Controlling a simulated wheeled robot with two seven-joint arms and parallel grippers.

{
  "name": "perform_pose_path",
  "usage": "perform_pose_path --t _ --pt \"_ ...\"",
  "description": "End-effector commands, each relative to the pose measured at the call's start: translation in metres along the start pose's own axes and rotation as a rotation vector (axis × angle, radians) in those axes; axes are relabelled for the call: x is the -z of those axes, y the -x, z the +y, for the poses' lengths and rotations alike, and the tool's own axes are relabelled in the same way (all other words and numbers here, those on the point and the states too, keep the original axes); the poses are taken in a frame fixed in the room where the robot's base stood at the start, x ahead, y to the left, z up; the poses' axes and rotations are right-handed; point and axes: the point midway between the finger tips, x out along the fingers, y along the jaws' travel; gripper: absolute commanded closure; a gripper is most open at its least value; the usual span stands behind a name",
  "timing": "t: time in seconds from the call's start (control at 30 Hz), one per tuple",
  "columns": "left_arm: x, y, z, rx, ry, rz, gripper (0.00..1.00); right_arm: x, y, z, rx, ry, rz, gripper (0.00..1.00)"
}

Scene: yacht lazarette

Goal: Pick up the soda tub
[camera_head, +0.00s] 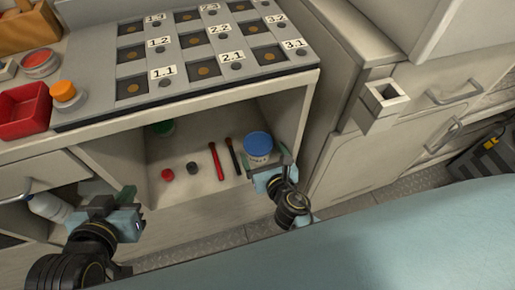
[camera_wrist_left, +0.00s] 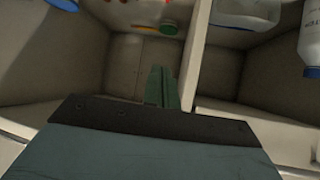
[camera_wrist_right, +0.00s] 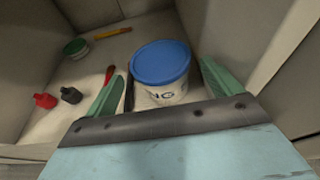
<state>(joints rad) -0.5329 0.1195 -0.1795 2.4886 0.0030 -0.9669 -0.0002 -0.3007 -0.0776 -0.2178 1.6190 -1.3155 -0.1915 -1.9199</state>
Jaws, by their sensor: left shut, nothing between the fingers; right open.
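The soda tub (camera_head: 258,147) is a white tub with a blue lid, upright on the floor of the open cubby under the counter, at its right side. In the right wrist view the tub (camera_wrist_right: 162,78) stands between the fingers of my right gripper (camera_wrist_right: 160,92), with a gap showing toward the right finger. My right gripper (camera_head: 271,169) is open at the front of the cubby, just before the tub. My left gripper (camera_head: 116,200) is shut and empty, left of the cubby opening; its closed fingers show in the left wrist view (camera_wrist_left: 158,88).
In the cubby, a red-handled tool (camera_head: 215,161), a dark tool (camera_head: 233,156), a red cap (camera_head: 168,174), a black cap (camera_head: 193,168) and a green-lidded jar (camera_head: 163,128) lie left of the tub. The cubby's right wall (camera_head: 292,117) is close to the tub. A numbered grid (camera_head: 190,62) covers the counter.

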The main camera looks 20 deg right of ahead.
Motion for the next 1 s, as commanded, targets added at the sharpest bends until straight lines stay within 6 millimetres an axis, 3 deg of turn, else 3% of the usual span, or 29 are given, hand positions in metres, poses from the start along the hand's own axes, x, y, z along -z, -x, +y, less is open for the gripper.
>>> perform_pose_path --t 0.17,0.3,0.5,0.8,1.0 --pt "0.009 -0.002 0.002 -0.005 0.000 0.051 1.00 0.000 -0.013 0.000 0.000 -0.002 -0.001 0.10" --pt "0.026 -0.003 0.005 -0.014 -0.001 0.158 1.00 0.000 -0.036 0.000 0.000 -0.002 -0.002 0.10" --pt "0.049 0.000 0.010 -0.025 0.000 0.288 1.00 0.001 -0.054 0.000 0.000 -0.002 0.000 0.10" --pt "0.054 0.001 0.011 -0.027 0.000 0.315 1.00 0.001 -0.057 0.000 0.000 -0.002 0.001 0.10" --pt "0.054 0.001 0.011 -0.027 0.000 0.314 1.00 0.001 -0.057 0.000 0.000 -0.002 0.001 0.35"
